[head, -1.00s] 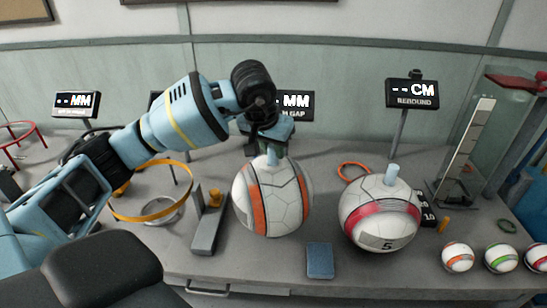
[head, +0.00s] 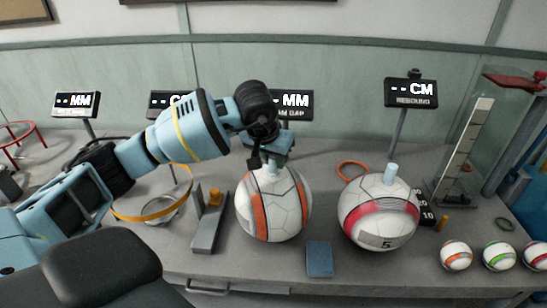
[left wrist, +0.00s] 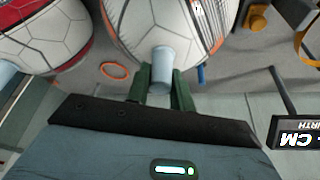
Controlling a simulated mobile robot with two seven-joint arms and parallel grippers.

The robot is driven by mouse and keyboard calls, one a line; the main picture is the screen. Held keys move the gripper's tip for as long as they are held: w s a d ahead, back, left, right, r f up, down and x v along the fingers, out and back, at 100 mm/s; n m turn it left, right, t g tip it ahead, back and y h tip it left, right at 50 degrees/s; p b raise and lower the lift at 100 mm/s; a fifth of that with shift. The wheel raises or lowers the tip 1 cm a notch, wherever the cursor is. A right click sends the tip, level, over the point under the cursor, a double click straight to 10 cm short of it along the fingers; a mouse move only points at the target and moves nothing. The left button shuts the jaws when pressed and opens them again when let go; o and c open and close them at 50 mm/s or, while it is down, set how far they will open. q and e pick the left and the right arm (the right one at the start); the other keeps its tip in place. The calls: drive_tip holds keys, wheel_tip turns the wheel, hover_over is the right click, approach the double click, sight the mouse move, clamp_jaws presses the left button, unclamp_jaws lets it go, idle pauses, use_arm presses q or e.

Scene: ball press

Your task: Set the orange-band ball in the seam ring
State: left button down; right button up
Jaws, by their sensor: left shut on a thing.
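The orange-band ball (head: 289,212) is white with orange bands and a pale blue peg on top, which shows in the left wrist view (left wrist: 161,58). My left gripper (head: 271,160) is above the ball, shut on that peg, with its dark green fingers on either side of it. I cannot tell whether the ball touches the bench. A small orange ring (head: 341,174) lies flat behind and right of the ball; it also shows in the left wrist view (left wrist: 115,65). I cannot tell whether this is the seam ring. My right gripper is not in view.
A pink-band ball (head: 375,190) stands close on the right. A blue pad (head: 319,260) lies in front. Small balls (head: 456,256) sit at the right edge.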

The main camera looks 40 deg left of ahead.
use_arm(q)
drive_tip(key=shift+f, duration=0.1)
drive_tip(key=c, duration=1.2)
unclamp_jaws()
drive_tip(key=shift+c, duration=0.2)
drive_tip(key=shift+r, duration=0.45)
drive_tip(key=v, duration=1.1)
drive_tip(key=shift+r+p, duration=0.3)
drive_tip(key=shift+r, duration=0.05)
drive_tip(key=shift+s, duration=0.1)
